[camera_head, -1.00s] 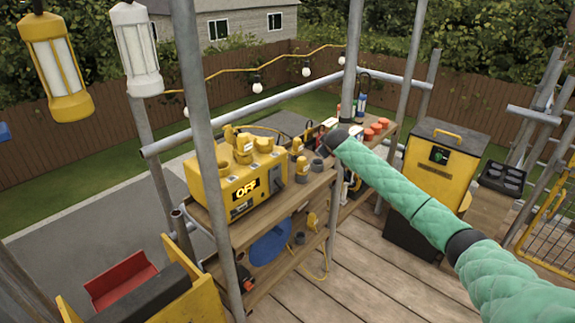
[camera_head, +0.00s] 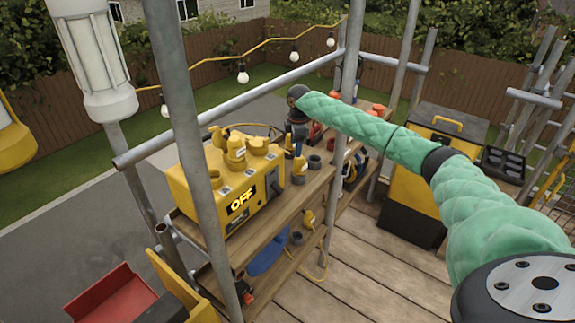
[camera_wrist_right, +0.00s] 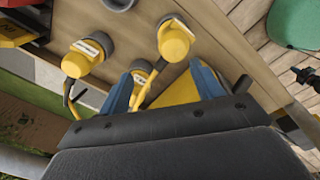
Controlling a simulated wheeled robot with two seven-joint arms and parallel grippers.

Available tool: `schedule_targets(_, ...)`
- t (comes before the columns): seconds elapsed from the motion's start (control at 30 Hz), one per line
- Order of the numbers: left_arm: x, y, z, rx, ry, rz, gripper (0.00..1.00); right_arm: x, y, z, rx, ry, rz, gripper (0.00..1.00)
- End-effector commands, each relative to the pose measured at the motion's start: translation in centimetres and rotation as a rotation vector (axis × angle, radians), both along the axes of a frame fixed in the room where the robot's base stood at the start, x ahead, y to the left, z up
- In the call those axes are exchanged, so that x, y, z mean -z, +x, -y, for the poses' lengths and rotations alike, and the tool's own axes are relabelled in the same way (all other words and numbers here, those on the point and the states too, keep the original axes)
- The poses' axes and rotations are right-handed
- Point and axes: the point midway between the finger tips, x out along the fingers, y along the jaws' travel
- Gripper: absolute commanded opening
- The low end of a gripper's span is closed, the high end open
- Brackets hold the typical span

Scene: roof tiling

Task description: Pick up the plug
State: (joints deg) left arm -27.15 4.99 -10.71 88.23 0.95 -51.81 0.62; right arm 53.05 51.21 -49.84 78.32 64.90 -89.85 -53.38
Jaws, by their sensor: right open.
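A yellow plug (camera_head: 299,169) stands on the top shelf beside the yellow generator box (camera_head: 222,190) marked OFF. My right gripper (camera_head: 296,148) is just above it, pointing down. In the right wrist view several yellow plugs show: one at the left (camera_wrist_right: 84,57), one (camera_wrist_right: 174,40) ahead, and a partly hidden one (camera_wrist_right: 141,68) near the left finger. The blue fingers of my right gripper (camera_wrist_right: 162,78) are apart, with yellow parts showing between them. I cannot tell whether a finger touches a plug. My left gripper is not in view.
Another yellow plug (camera_head: 309,218) with a cord is on the lower shelf. Grey round sockets (camera_head: 314,162) are near the plugs. Metal scaffold poles (camera_head: 190,130) stand in front of the shelf. A black-and-yellow bin (camera_head: 420,185) is at right. The wooden deck (camera_head: 350,265) is clear.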

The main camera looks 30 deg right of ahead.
Motion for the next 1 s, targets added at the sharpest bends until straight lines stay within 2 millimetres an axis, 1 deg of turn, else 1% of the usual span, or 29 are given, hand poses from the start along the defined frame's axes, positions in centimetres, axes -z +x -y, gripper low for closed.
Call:
schedule_targets(0.03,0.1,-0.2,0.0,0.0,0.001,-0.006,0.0,0.1,-0.6,-0.1,-0.049,0.006,-0.032,0.66)
schedule_targets(0.1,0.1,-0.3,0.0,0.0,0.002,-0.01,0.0,0.1,-1.3,-0.1,-0.119,0.003,-0.064,0.66)
schedule_targets(0.2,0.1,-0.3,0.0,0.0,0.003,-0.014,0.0,0.1,-1.7,0.0,-0.195,-0.007,-0.087,0.66)
schedule_targets(0.3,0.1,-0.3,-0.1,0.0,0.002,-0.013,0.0,0.1,-1.7,0.0,-0.236,-0.009,-0.087,0.66)
schedule_targets(0.43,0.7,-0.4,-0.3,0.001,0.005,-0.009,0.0,0.8,-1.7,0.1,-0.247,-0.01,-0.087,0.66)
schedule_targets(0.6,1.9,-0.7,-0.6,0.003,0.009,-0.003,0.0,2.4,-1.7,0.1,-0.245,-0.01,-0.086,0.66)
schedule_targets(0.73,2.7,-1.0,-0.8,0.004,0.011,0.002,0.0,3.0,-1.6,0.1,-0.245,-0.011,-0.085,0.66)
schedule_targets(1.0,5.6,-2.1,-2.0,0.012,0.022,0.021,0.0,5.0,-1.5,0.2,-0.245,-0.011,-0.085,0.66)
